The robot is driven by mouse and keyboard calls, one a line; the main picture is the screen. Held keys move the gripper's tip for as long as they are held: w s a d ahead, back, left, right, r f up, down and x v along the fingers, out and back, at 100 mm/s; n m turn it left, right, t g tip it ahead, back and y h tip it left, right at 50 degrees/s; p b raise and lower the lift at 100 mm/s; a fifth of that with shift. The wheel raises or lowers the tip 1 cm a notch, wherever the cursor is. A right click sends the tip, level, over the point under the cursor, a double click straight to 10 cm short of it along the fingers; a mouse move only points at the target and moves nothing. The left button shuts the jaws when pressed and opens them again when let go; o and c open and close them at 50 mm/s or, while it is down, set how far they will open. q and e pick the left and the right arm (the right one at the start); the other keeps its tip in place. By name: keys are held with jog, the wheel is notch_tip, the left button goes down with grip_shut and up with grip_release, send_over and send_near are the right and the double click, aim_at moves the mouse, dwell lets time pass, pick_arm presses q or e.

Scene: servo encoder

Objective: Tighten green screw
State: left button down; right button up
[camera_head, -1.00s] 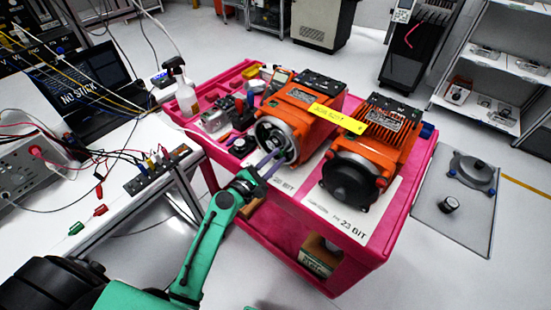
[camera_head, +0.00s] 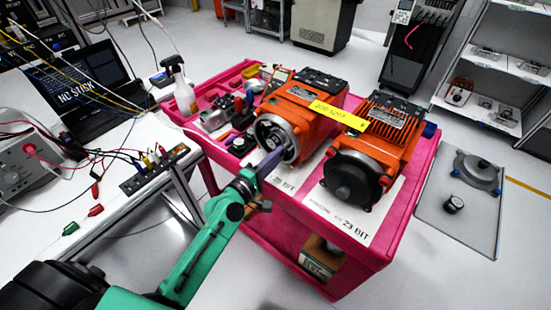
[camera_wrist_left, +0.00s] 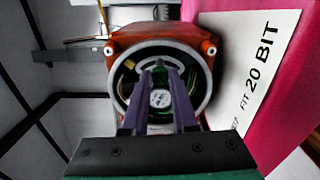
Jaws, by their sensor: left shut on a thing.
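My left gripper (camera_head: 272,160) reaches from the left into the open round end of the left orange motor (camera_head: 302,112). In the left wrist view its two purple fingers (camera_wrist_left: 160,72) point into that round housing. A pale round part (camera_wrist_left: 160,98) shows between the fingers, with some green beside it. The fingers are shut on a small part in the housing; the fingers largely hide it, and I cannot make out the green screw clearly. My right gripper is not in view.
The motor stands on a pink cart (camera_head: 352,262), beside a second orange motor (camera_head: 372,140) with a dark closed end. A yellow label (camera_head: 338,116) lies across both. Tools and a spray bottle (camera_head: 180,85) stand at the back left. A wired bench (camera_head: 130,205) is on the left.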

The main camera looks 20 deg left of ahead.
pick_arm(q)
jog(key=shift+f+m+p, duration=0.15)
jog(key=shift+m+p, duration=0.2)
jog(key=shift+m, duration=3.45)
jog(key=c, duration=0.7)
grip_release()
jog(key=b+v, duration=0.2)
jog(key=v, duration=1.2)
jog(key=shift+s+b, duration=0.3)
